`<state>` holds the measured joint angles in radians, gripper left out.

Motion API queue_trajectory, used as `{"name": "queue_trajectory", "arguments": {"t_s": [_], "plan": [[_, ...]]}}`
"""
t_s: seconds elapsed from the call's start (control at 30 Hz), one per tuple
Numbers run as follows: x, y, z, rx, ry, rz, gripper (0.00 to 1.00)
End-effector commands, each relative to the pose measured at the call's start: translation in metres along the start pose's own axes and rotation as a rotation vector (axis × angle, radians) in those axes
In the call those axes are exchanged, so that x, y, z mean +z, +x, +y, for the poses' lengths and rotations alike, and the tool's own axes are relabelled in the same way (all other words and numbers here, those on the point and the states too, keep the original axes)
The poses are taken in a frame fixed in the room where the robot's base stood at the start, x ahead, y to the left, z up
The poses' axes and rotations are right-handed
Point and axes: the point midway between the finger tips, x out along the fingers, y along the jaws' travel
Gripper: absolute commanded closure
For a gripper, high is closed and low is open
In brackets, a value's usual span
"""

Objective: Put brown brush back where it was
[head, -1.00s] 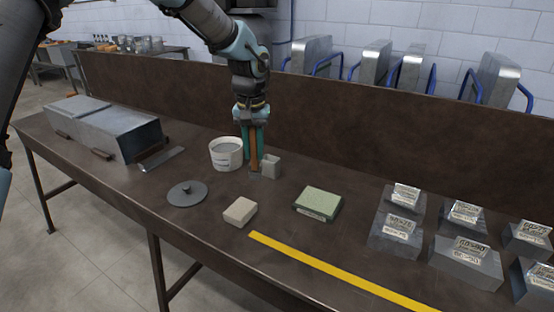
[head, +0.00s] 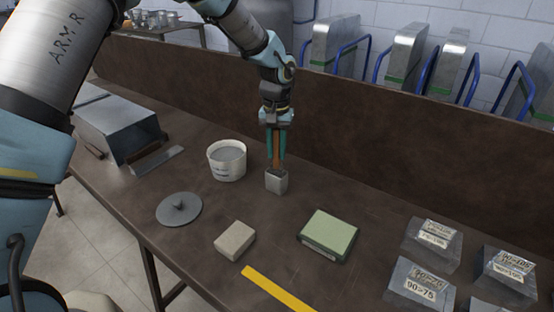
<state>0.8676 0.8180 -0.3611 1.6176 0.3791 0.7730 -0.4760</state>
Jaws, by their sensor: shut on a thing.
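My gripper (head: 276,153) points straight down and is shut on the brown brush (head: 276,163), which hangs upright between the teal fingers. A small grey square holder (head: 276,182) stands on the bench directly below. The brush's lower end meets the holder's open top. The bristles are not visible, and I cannot tell how deep the brush sits or whether it touches the holder's bottom.
A white tub (head: 227,162) stands just left of the holder. A grey round lid (head: 179,208), a beige block (head: 235,240) and a green box (head: 328,235) lie in front. Labelled metal blocks (head: 433,245) stand right. The bench's back panel (head: 350,130) rises behind.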

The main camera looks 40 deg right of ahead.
Motion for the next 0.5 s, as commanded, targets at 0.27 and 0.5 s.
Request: {"name": "queue_trajectory", "arguments": {"t_s": [0.27,0.5], "plan": [[0.001,0.027,0.0,-0.001,0.001,-0.003,1.0],[0.0,0.041,0.0,0.0,0.001,0.002,1.0]]}}
